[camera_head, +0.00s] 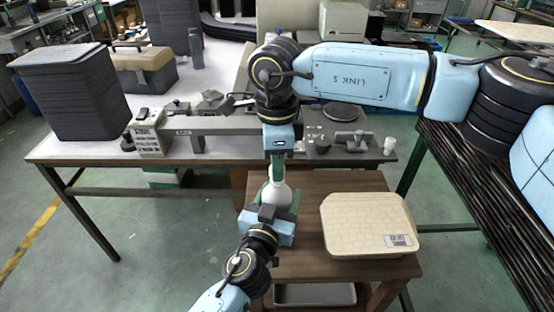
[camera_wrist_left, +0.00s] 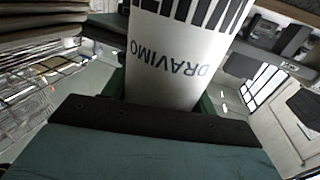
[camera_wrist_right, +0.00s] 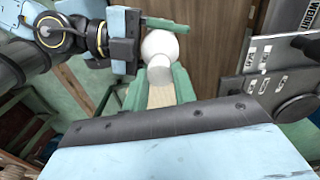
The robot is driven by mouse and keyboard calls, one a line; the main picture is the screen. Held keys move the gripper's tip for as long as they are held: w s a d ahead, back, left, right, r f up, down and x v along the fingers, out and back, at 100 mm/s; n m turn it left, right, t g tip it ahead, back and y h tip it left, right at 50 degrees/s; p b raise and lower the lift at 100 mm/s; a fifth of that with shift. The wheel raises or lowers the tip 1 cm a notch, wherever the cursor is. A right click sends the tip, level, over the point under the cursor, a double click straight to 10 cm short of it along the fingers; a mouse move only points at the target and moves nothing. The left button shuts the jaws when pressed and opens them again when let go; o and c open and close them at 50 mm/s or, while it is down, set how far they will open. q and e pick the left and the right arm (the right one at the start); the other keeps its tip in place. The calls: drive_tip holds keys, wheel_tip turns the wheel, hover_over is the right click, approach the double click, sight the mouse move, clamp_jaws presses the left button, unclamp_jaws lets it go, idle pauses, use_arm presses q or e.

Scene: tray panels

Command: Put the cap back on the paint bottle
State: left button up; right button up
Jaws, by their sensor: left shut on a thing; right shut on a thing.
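The white paint bottle (camera_head: 276,194) stands roughly upright over the small brown table. My left gripper (camera_head: 274,205) is shut around its body. In the left wrist view the bottle (camera_wrist_left: 175,55) shows dark lettering and bar stripes between green fingers. My right gripper (camera_head: 277,168) comes down from above, directly over the bottle's top. In the right wrist view its green fingers are shut on a small white piece, which looks like the cap (camera_wrist_right: 164,71), right against the bottle's rounded white shoulder (camera_wrist_right: 160,46). I cannot tell whether the cap is seated; the fingers partly hide it.
A cream box-like block (camera_head: 370,222) with a label lies on the brown table (camera_head: 310,185), right of the bottle. Behind, a longer workbench (camera_head: 90,150) carries a stack of dark trays (camera_head: 72,95), a tan toolbox (camera_head: 143,70) and metal instruments.

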drive_tip(key=shift+f, duration=0.5)
